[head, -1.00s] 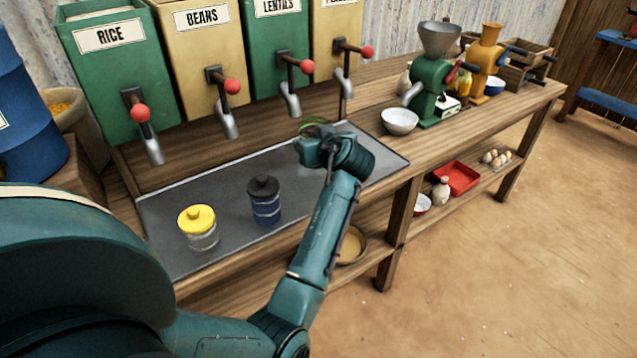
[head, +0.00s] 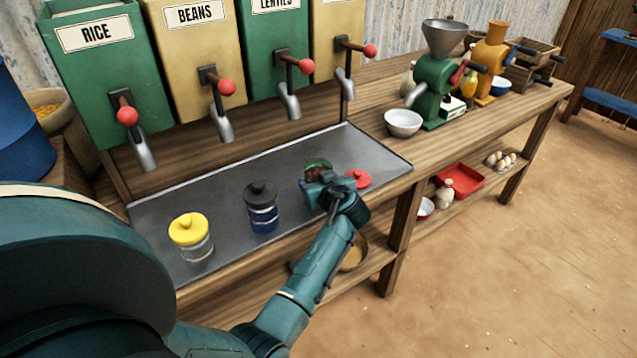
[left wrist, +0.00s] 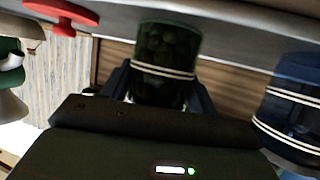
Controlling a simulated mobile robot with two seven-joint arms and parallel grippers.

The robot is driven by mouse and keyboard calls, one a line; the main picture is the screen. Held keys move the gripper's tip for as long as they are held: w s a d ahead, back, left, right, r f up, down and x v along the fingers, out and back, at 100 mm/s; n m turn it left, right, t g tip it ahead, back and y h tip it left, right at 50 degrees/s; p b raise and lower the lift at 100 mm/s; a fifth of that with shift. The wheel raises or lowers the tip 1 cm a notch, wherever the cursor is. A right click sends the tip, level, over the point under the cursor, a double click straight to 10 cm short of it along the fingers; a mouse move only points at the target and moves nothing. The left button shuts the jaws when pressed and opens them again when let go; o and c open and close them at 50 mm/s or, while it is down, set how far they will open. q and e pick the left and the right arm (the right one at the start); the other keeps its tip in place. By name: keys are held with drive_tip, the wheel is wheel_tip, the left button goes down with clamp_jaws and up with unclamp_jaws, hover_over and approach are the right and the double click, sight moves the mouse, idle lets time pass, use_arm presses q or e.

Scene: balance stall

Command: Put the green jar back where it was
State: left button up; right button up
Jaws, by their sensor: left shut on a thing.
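My left gripper (head: 326,190) is shut on the green jar (head: 318,167), at the right part of the grey metal tray (head: 300,153). In the head view the gripper hides most of the jar. In the left wrist view the jar (left wrist: 165,65), dark green with pale bands, is between the fingers (left wrist: 160,95). Its base is at or close to the tray; I cannot tell if it touches. A blue jar with a dark lid (head: 262,208) stands left of it, and a jar with a yellow lid (head: 190,235) further left. My right gripper is not in view.
A red lid-like thing (head: 358,179) is just right of the gripper. Dispensers with red-knobbed taps (head: 222,110) hang behind the tray. A white bowl (head: 402,123) and a green grinder (head: 432,95) stand on the bench to the right. The tray behind the blue jar is clear.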

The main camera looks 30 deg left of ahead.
use_arm(q)
drive_tip(key=shift+f, duration=0.15)
drive_tip(key=o, duration=1.3)
